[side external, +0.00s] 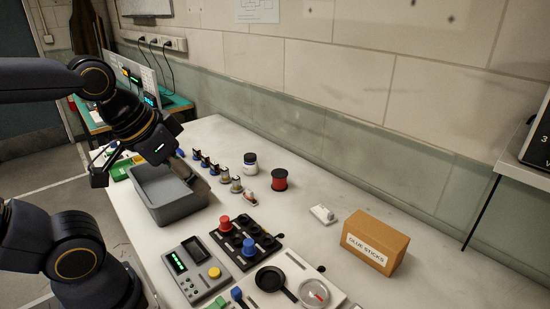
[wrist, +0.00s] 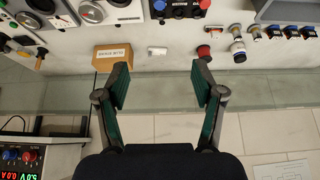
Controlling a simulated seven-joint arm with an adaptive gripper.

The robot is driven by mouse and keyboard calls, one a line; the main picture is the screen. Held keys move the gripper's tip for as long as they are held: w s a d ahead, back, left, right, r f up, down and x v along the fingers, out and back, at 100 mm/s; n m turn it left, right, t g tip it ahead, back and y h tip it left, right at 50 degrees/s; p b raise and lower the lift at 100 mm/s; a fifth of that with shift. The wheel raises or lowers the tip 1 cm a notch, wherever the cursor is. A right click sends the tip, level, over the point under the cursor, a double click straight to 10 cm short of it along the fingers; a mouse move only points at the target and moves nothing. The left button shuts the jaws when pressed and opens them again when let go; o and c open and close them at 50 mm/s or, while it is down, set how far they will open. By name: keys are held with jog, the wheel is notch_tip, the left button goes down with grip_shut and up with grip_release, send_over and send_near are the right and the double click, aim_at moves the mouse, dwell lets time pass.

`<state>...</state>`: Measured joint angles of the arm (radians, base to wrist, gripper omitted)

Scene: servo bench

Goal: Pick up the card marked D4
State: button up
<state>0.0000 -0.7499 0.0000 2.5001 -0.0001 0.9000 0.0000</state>
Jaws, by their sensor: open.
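I cannot make out a card marked D4 in either view; no D4 lettering is readable. My gripper (side external: 146,176) is above the grey bin at the left of the bench in the side view. In the wrist view my gripper (wrist: 161,68) has its two green-padded fingers wide apart, with nothing between them. Several small blue-and-dark upright pieces (side external: 205,161) stand in a row right of the bin, their markings too small to read. They also show at the upper right of the wrist view (wrist: 274,32).
The grey bin (side external: 178,213) stands at the bench's left. Beyond are a jar (side external: 250,163), red spool (side external: 279,180), small white block (side external: 322,214) and glue sticks box (side external: 370,243). A keypad device (side external: 197,272) and black knob panel (side external: 245,240) are in front. A wall runs behind.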

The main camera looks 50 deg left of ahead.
jog(key=o, duration=0.5)
